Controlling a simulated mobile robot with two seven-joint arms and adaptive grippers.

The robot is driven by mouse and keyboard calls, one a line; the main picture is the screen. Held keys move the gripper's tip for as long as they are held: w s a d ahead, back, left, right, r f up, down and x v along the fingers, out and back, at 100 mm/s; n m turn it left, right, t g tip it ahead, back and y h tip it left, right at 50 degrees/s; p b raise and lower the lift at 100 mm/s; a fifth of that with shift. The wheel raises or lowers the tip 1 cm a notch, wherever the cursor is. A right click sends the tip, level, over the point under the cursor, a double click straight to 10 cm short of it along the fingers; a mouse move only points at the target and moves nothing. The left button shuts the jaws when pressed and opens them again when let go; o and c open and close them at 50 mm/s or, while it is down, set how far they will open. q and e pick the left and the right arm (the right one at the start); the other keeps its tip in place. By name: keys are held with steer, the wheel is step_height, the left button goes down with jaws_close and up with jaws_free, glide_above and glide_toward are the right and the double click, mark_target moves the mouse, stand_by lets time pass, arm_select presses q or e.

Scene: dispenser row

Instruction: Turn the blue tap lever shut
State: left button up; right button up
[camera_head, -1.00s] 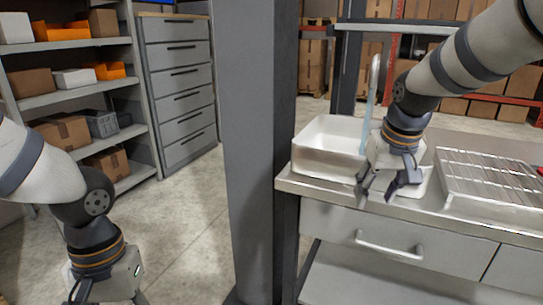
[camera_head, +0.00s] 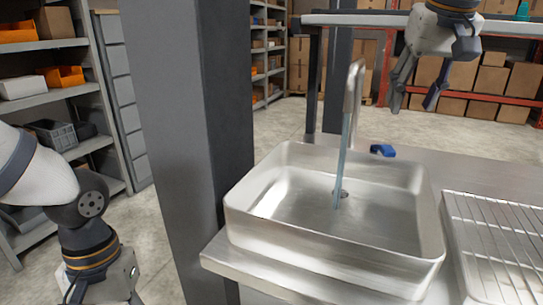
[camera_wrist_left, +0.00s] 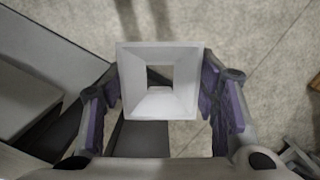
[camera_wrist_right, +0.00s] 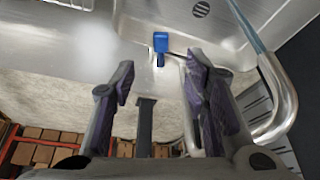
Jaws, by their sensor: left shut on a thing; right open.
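The blue tap lever (camera_head: 382,150) is on the counter behind the sink (camera_head: 240,225). The curved metal tap (camera_head: 353,88) rises nearby, with a pale blue stream (camera_head: 343,165) running into the basin. My right gripper (camera_head: 414,98) is open and empty, raised above and behind the lever, fingers down. In the right wrist view the lever (camera_wrist_right: 160,42) shows beyond the open fingertips (camera_wrist_right: 160,75), roughly centred between them and apart from them. My left gripper (camera_wrist_left: 158,90) is shut on a white square hollow piece (camera_wrist_left: 157,104). Its fingers are cut off in the head view.
A wire drying rack (camera_head: 495,235) stands right of the sink. A shelf edge (camera_head: 345,19) runs behind the right gripper. A thick grey post (camera_head: 185,120) stands left of the sink. Shelving (camera_head: 50,94) with boxes is at far left.

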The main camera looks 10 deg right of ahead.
mark_target(390, 151)
steer(key=x, duration=1.1)
steer(key=shift+f, duration=0.3)
jaws_close()
